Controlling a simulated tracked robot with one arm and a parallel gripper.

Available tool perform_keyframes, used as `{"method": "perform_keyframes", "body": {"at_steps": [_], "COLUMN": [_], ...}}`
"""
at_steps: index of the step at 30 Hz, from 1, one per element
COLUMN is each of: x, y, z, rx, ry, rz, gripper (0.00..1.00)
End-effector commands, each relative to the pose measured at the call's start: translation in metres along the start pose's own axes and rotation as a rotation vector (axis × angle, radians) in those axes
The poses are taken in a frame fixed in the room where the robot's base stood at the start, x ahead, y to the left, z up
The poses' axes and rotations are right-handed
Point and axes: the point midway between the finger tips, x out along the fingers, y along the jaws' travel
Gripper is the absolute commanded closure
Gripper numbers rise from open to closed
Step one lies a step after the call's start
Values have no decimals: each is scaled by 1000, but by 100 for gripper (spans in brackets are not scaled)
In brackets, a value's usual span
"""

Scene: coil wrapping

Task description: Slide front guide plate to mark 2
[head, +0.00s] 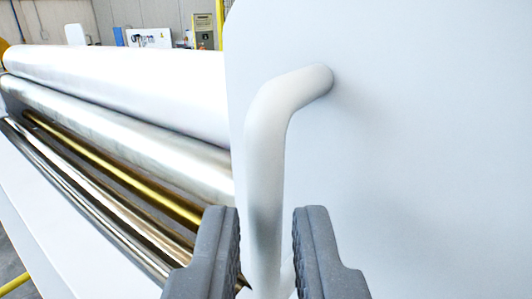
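The guide plate (430,130) is a large flat white panel filling the right side of the view. A white bent tube handle (266,130) stands out from its face near the left edge and runs down. My gripper (265,225) is at the bottom middle with its two grey ridged fingers apart. The lower part of the handle lies between the fingers in the picture, with a visible gap on the right side. I cannot tell whether the left finger touches it. The handle's lower end is partly hidden. No mark or number shows.
Large white and silver rollers (130,85) run along the left, with a gold-toned bar (120,170) below them. A white ledge (45,225) and a yellow rail (14,284) are at lower left. A sign board (148,38) and a cabinet stand at the back.

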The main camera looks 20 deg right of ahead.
Motion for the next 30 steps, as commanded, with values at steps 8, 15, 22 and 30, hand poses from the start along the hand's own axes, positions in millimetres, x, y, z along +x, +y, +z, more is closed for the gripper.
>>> {"method": "perform_keyframes", "body": {"at_steps": [8, 15, 22, 30], "x": [26, 36, 38, 38], "y": [0, 0, 0, 0], "z": [-2, -1, 1, 1], "rx": [-2, -1, -1, -1], "ry": [-1, 0, 0, 0], "rz": [0, 0, 1, 1], "gripper": [84, 84, 84, 100]}}
